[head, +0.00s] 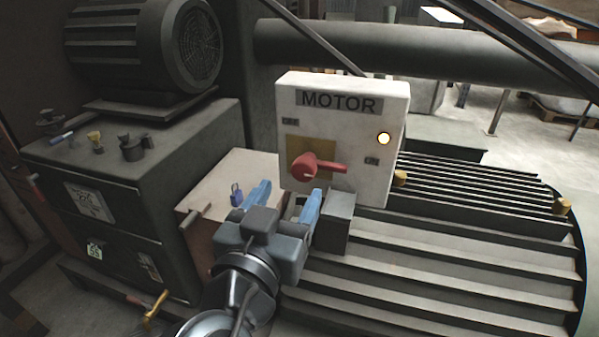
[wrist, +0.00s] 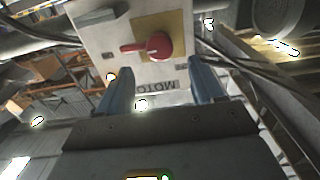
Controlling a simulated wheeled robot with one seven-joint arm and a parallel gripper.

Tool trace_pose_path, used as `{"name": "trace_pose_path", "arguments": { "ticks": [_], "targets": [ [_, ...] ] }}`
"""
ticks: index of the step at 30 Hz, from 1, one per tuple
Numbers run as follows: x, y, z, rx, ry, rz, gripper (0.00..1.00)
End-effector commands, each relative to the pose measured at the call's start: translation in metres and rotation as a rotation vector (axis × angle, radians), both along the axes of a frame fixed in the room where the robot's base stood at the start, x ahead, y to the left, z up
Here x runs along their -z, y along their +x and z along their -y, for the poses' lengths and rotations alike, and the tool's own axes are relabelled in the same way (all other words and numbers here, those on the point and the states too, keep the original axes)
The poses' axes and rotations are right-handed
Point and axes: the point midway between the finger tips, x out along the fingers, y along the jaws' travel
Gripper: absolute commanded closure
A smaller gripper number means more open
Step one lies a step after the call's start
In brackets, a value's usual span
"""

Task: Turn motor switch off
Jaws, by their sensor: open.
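The white motor switch box (head: 352,121) bears the label MOTOR and stands on the dark ribbed machine. Its red rotary handle (head: 318,166) sits on a brass-coloured plate and points right, toward the ON label (head: 372,161). The OFF label (head: 290,122) is at the upper left. A round lamp (head: 384,139) on the box is lit. My gripper (head: 290,192) is open, its blue fingers below and in front of the handle, apart from it. In the wrist view the red handle (wrist: 155,46) shows beyond the open fingers, with nothing between them.
A dark motor (head: 145,45) sits on a cabinet at the left. A blue padlock (head: 236,194) is on the pale box left of my gripper. A thick pipe (head: 400,50) runs behind the switch box. Ribbed metal (head: 450,235) spreads to the right.

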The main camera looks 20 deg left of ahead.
Motion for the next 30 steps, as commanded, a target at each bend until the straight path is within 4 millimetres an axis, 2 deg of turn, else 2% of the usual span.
{"name": "trace_pose_path", "arguments": {
  "ticks": [6,12,23,30],
  "targets": [
    [-0.003,0.035,0.0,0.0,0.001,-0.001,0.33],
    [-0.001,0.056,0.0,-0.001,0.001,0.0,0.33],
    [0.0,0.061,0.0,-0.002,0.001,0.0,0.33],
    [0.0,0.061,0.0,-0.002,0.0,0.0,0.56]
  ]
}}
